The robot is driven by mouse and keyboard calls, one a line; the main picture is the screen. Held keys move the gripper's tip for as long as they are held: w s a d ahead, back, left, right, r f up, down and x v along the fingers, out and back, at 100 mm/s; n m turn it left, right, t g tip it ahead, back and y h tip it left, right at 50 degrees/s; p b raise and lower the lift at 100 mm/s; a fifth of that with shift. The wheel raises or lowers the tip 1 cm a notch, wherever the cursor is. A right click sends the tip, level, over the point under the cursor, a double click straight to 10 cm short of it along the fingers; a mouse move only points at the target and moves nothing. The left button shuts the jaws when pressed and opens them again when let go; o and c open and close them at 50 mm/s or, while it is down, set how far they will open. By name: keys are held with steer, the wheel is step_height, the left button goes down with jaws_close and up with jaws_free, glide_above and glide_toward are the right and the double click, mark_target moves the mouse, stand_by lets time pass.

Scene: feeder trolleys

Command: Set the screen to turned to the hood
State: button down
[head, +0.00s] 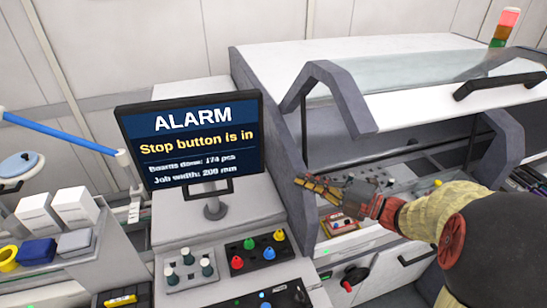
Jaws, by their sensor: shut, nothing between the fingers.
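The screen (203,141) stands on a short grey post (213,207) on the white console, left of the hooded machine. It has a dark frame and shows "ALARM" and "Stop button is in", with lines of board count and job width below. Its face is turned toward me. The hood (400,70) of the machine, white with a clear window and grey side arms, is to the right. My gripper (308,186) is shut and empty, right of the screen and apart from it, in front of the machine's opening.
Coloured knobs (257,251) and a panel of pale pegs (190,272) sit on the console below the screen. A signal tower (507,25) with a lit red top stands at the back right. White boxes (38,214) and a blue bar (62,133) are at left.

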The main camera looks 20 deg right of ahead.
glide_toward(255, 152)
steer(key=x, duration=0.4)
steer(key=shift+w+a, duration=0.25)
stand_by(0.5)
